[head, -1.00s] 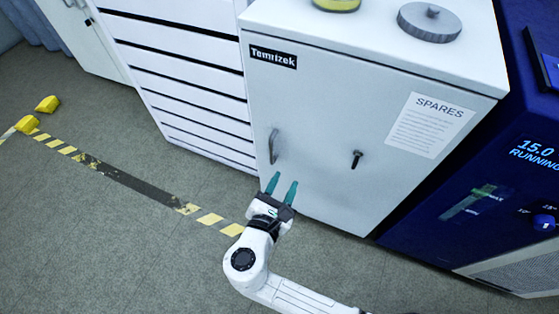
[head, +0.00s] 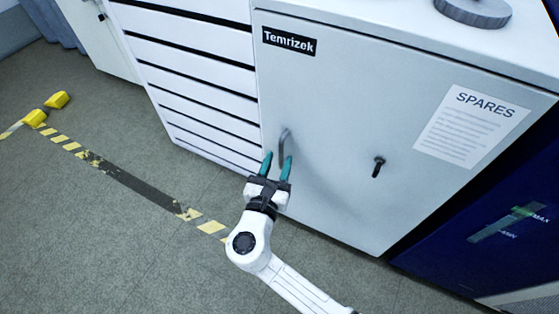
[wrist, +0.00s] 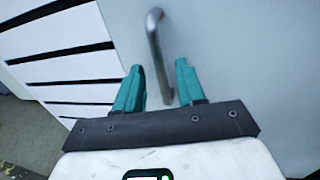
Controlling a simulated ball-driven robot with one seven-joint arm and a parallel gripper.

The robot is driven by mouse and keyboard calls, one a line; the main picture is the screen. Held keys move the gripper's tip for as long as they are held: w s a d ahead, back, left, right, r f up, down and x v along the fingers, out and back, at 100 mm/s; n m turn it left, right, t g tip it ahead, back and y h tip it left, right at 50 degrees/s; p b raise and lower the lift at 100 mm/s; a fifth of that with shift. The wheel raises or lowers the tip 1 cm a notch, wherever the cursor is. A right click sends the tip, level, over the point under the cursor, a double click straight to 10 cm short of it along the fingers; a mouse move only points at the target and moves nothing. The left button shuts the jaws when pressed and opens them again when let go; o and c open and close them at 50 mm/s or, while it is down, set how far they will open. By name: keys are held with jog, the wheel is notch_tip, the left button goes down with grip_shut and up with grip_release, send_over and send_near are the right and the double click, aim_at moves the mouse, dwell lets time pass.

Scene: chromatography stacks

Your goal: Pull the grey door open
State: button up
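The grey door (head: 335,110) is the front of the cabinet labelled Temrizek and SPARES, and it looks shut. A grey bar handle (head: 284,146) stands upright near its left edge. My gripper (head: 277,165) has teal fingers, open, just below and at the handle in the head view. In the wrist view the handle (wrist: 155,45) runs down between the two fingertips (wrist: 160,75) and ahead of them, with a gap on either side. Its lower end reaches into the space between the fingers. Whether it touches either finger is not clear.
A dark key or latch (head: 378,165) sits right of the handle. A white drawer stack (head: 195,70) adjoins the cabinet on the left, and a dark blue machine (head: 480,250) stands on the right. Open floor with striped tape (head: 130,185) lies to the left.

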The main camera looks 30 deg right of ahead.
jog(key=shift+x, duration=0.8)
grip_shut()
